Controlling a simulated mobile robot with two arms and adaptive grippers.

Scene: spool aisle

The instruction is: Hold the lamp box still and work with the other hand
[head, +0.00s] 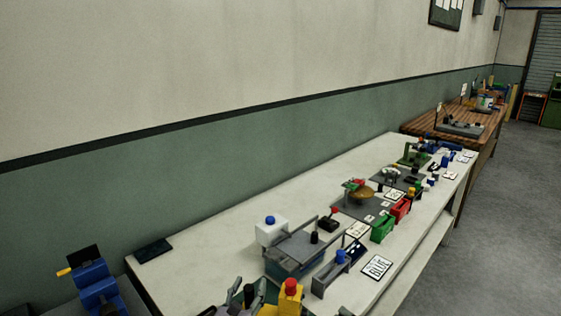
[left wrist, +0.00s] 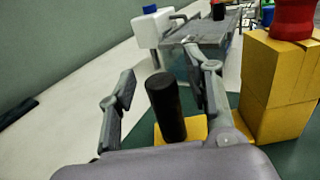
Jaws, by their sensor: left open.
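The lamp box, a yellow block with a red dome on top (head: 291,296), stands at the near bottom edge of the head view. It also shows large at the right of the left wrist view (left wrist: 275,90). My left gripper (head: 247,294) is just left of it, its fingers apart. In the left wrist view, a black upright cylinder (left wrist: 166,108) stands between the open fingers (left wrist: 160,70), above a yellow base (left wrist: 190,130). I cannot tell whether the fingers touch it. My right gripper is not clearly in view.
Behind the lamp box are a grey-topped fixture (head: 298,247) and a white block with a blue cap (head: 271,229).

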